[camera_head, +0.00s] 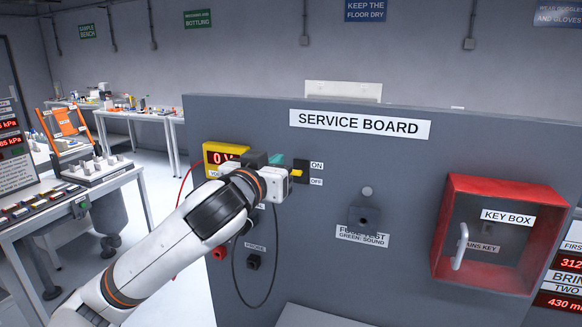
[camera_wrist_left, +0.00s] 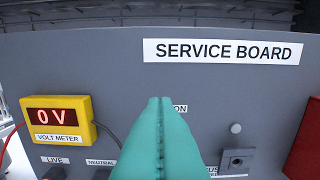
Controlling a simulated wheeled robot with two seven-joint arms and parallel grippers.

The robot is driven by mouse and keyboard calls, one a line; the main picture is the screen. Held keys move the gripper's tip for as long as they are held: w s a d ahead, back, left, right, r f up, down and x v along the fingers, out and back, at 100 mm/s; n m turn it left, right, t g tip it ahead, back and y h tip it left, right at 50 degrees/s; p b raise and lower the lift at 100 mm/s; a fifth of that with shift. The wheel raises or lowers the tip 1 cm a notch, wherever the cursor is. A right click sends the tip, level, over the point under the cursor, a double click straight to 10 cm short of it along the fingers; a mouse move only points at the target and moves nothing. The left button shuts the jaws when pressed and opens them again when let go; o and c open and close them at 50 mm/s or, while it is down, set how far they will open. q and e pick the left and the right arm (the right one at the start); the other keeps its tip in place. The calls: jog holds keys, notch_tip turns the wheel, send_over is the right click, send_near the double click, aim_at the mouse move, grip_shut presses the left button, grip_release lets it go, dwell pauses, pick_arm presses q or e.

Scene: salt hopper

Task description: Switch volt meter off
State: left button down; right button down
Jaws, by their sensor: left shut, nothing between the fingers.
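The yellow volt meter (camera_head: 212,150) is on the service board, partly behind my left arm. In the left wrist view the volt meter (camera_wrist_left: 57,118) reads 0 V in red. A dark switch plate (camera_head: 303,167) with a yellow lever (camera_head: 297,172) sits beside the ON and OFF labels, partly hidden by my wrist. My left gripper (camera_head: 276,159) has teal fingers, shut and empty, just left of the switch. In the left wrist view the shut fingers (camera_wrist_left: 160,101) cover the switch and part of the ON label. Whether they touch the lever I cannot tell. My right gripper is out of view.
The red key box (camera_head: 440,225) juts from the board at right. A fuse-test socket (camera_head: 364,218) and a probe socket (camera_head: 254,262) are lower down, with a dark cable hanging near the probe. Cluttered tables (camera_head: 125,113) stand at left. The board face between switch and key box is mostly clear.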

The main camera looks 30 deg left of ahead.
pick_arm(q)
jog(key=shift+w, duration=0.1)
jog(key=p, duration=0.6)
send_over(298, 172)
jog(key=a, duration=0.1)
jog(key=shift+a, duration=0.1)
jog(key=f, duration=0.1)
jog(key=s+f, duration=0.1)
jog(key=f, duration=0.2)
jog(key=shift+s+d, duration=0.2)
jog(key=shift+s, duration=0.15)
jog(key=shift+f, duration=0.1)
